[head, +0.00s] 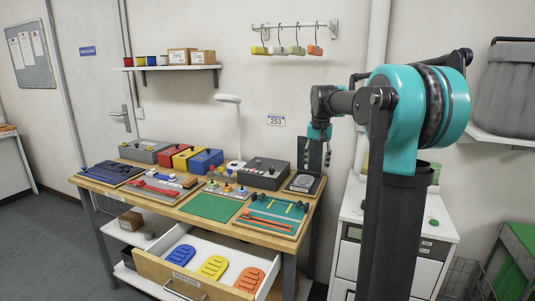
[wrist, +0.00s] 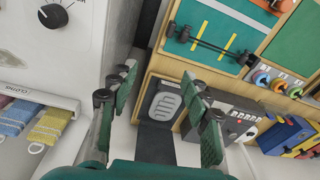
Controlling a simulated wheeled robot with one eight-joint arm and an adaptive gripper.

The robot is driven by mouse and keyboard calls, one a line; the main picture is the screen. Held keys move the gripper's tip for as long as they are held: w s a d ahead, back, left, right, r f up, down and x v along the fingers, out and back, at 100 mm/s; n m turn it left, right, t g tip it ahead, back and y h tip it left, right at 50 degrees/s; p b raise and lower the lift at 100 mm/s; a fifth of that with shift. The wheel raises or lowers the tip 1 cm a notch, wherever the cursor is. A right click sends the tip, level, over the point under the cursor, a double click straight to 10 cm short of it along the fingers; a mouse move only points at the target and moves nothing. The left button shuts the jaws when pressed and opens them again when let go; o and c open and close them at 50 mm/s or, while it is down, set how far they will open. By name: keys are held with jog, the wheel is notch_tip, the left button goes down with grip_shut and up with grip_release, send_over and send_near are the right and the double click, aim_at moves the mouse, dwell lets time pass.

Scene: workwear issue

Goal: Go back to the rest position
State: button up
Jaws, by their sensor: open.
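My gripper (head: 328,150) hangs above the gap between the workbench's right end and the white cabinet in the head view. It is black with teal parts and points down. In the wrist view my gripper (wrist: 160,90) has its two teal-padded fingers spread apart, with nothing between them. My teal and black arm stands at the right of the head view, bent over at the top. It covers part of the cabinet.
The workbench (head: 172,212) carries a grey box, coloured boxes, a green mat and tool trays. Its front drawer (head: 180,283) is open, holding blue, yellow and orange pads. The white cabinet (head: 345,262) stands close right; the wrist view shows its dial and folded cloths.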

jog(key=s+f+n+t, duration=0.1)
jog(key=s+f, duration=1.1)
jog(key=s, duration=0.3)
jog(key=s+d+f+n+t, duration=0.1)
jog(key=s+f+n+t, duration=0.1)
jog(key=s+f, duration=1.1)
jog(key=s, duration=0.3)
jog(key=shift+s+f, duration=0.15)
jog(key=shift+s, duration=0.1)
